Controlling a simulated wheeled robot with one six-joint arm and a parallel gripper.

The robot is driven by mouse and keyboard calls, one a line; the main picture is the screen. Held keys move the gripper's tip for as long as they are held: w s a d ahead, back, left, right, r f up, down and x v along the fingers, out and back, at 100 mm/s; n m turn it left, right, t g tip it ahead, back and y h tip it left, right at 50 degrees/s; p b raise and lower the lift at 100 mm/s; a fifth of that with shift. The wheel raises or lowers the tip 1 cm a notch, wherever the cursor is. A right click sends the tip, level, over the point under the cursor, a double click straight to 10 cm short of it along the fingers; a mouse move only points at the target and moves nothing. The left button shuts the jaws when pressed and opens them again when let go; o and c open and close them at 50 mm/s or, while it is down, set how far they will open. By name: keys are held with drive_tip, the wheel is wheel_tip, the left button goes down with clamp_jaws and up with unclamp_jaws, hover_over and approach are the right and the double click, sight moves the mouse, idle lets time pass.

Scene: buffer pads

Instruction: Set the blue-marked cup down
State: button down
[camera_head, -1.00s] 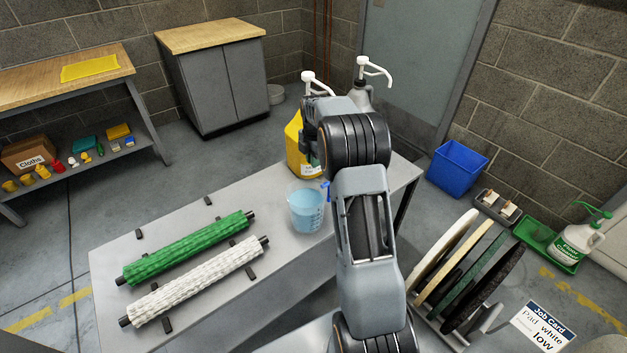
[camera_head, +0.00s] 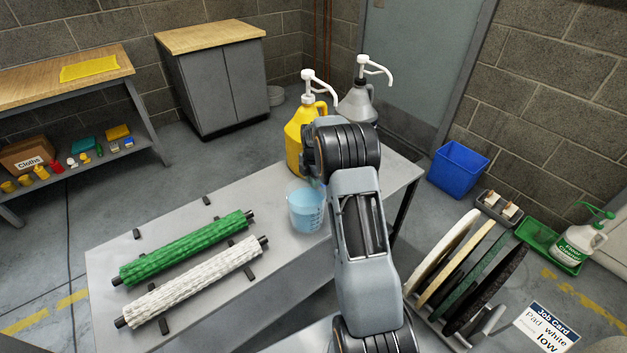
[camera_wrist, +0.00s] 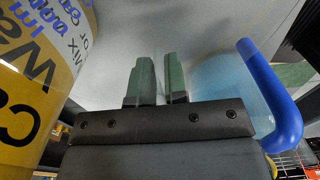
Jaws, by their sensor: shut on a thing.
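My gripper (camera_wrist: 157,80) shows its two green-grey fingers in the wrist view, nearly together with a narrow gap between them. A clear jug with light blue liquid (camera_head: 305,210) stands upright on the grey table (camera_head: 225,185), just below my wrist in the head view. In the wrist view its body (camera_wrist: 222,78) and thick blue handle (camera_wrist: 275,95) are right of the fingers. My wrist hides the fingertips in the head view.
A yellow pump bottle (camera_head: 298,135) and a grey pump bottle (camera_head: 358,104) stand behind my wrist. The yellow one fills the wrist view's left (camera_wrist: 40,90). A green roller (camera_head: 185,247) and a white roller (camera_head: 192,282) lie at the table's left. Pads stand racked at right (camera_head: 465,270).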

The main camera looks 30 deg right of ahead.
drive_tip(key=shift+f, duration=0.1)
drive_tip(key=shift+f, duration=0.1)
drive_tip(key=c, duration=1.1)
unclamp_jaws()
drive_tip(key=shift+c, duration=0.2)
